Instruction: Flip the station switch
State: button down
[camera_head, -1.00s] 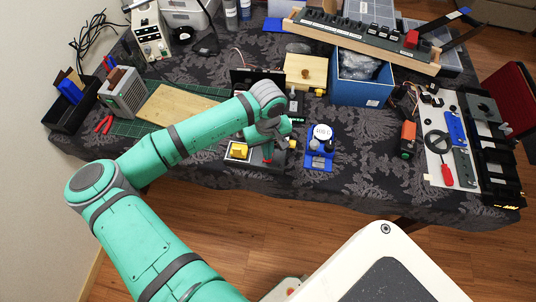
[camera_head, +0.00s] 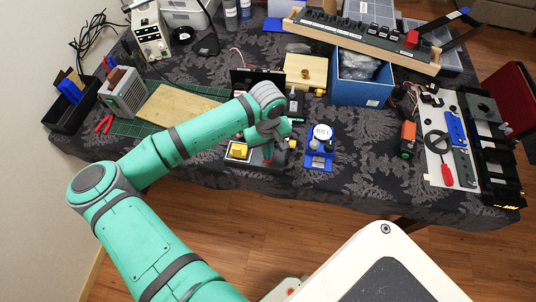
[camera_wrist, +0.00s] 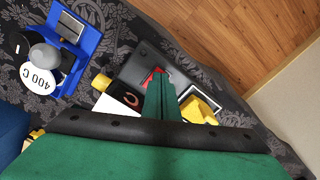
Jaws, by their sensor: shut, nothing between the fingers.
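The station is a dark grey box (camera_wrist: 140,65) in the wrist view. A red switch (camera_wrist: 152,74) sits on its top face, partly hidden by my fingers. A yellow block (camera_wrist: 199,111) in a grey frame is beside it. In the head view the station (camera_head: 240,163) lies near the table's front edge, with its yellow block (camera_head: 240,150) showing. My gripper (camera_wrist: 160,80) is shut and empty, its green fingertips over or at the red switch; I cannot tell whether they touch. In the head view my gripper (camera_head: 269,147) is above the station, mostly hidden by my wrist.
A blue stand (camera_head: 319,162) with a round white "400 C" label (camera_head: 322,131) stands just right of the station. A blue box (camera_head: 361,85) and a wooden block (camera_head: 305,71) are behind. A small orange device (camera_head: 407,137) is farther right. Patterned cloth between them is partly clear.

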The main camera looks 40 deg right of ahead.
jog(key=shift+f, duration=0.45)
dwell(0.3)
jog(key=shift+r, duration=0.1)
notch_tip(320, 180, up, 7)
dwell(0.9)
dwell(0.4)
